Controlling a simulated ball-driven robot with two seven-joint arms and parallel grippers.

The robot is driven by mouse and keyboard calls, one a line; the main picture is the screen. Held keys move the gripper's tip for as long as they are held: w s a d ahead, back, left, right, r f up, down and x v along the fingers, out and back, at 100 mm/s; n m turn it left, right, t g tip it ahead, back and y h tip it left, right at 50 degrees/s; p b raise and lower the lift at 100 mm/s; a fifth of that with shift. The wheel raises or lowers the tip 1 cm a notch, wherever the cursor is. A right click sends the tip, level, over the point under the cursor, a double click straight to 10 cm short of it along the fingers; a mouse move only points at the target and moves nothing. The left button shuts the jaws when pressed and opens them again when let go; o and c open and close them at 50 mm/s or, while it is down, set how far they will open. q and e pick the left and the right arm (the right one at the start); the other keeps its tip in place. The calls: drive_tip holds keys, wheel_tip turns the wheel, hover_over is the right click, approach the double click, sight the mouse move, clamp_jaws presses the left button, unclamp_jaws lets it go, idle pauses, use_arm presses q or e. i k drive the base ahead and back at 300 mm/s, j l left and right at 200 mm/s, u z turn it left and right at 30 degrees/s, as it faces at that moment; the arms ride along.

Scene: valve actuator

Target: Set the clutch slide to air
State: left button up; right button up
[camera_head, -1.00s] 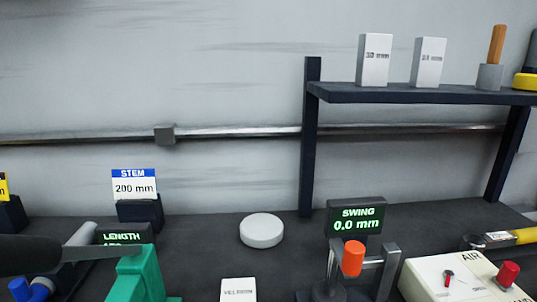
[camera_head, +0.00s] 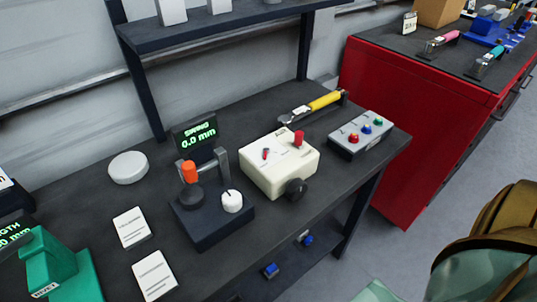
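A cream control box (camera_head: 262,178) stands on the dark bench in the middle of the head view. A red upright knob (camera_head: 299,138) rises from its top near the back right corner. A small red pointer (camera_head: 265,153) sits on the top further left, and a round black knob (camera_head: 296,188) is on the front side. The lettering on the box is too small to read now, so I cannot tell which mark the red knob stands at. Neither of my grippers is in view.
Left of the box is a dark fixture (camera_head: 210,222) with an orange-capped lever and a swing display (camera_head: 196,132) reading 0.0 mm. A grey button box (camera_head: 361,135) stands to the right, and a yellow-handled tool (camera_head: 325,101) lies behind. A red cabinet (camera_head: 380,110) is beyond.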

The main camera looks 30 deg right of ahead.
sight(299, 135)
drive_tip(key=z, duration=1.25)
drive_tip(key=l, duration=0.2)
